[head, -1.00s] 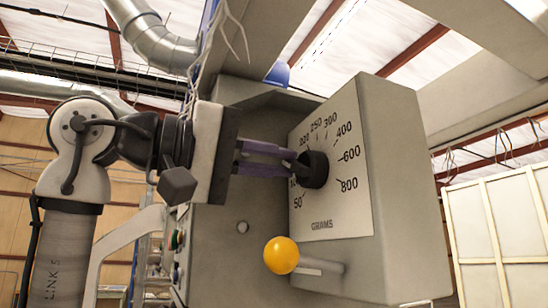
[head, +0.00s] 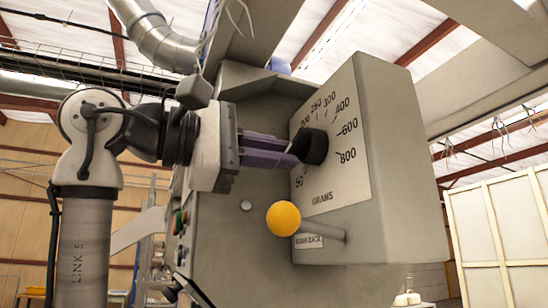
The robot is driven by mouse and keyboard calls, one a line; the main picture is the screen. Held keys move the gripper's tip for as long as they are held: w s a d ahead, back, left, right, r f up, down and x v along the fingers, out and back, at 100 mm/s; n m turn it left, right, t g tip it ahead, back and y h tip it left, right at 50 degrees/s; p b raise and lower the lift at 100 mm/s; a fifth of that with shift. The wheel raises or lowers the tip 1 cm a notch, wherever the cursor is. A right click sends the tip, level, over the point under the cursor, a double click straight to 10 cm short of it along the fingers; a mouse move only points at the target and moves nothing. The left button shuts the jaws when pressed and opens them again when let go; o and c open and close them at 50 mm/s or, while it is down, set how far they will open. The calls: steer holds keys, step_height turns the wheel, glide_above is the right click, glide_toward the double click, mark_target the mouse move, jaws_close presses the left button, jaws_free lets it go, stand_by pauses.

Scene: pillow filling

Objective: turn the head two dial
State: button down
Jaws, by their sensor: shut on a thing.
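The dial (head: 314,147) is a black round knob on the white scale plate (head: 345,182) of a grey machine box. The plate is marked GRAMS, with figures from 50 to 800 around the knob. My gripper (head: 296,150) comes in from the left, its purple fingers shut on the knob. The fingers hide the left part of the dial and some figures there. The knob's pointer is hard to make out, so I cannot tell its exact setting.
A yellow ball-ended lever (head: 284,218) sticks out just below the dial, close under my gripper. Coloured buttons (head: 180,220) sit on the machine's side at lower left. A silver duct (head: 160,38) runs above my arm. A pale panelled wall (head: 500,225) stands at right.

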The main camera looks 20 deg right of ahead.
steer(key=shift+s+f+n+b, duration=0.1)
steer(key=shift+f+n+b, duration=0.2)
steer(key=shift+n, duration=0.5)
steer(key=shift+r, duration=0.1)
steer(key=c, duration=1.5)
jaws_free()
steer(key=shift+a, duration=0.1)
steer(key=a, duration=0.4)
steer(key=a+b, duration=0.1)
steer(key=a, duration=0.4)
steer(key=a+b, duration=0.1)
steer(key=a, duration=0.3)
steer(key=shift+s+a, duration=0.25)
steer(key=shift+a, duration=0.05)
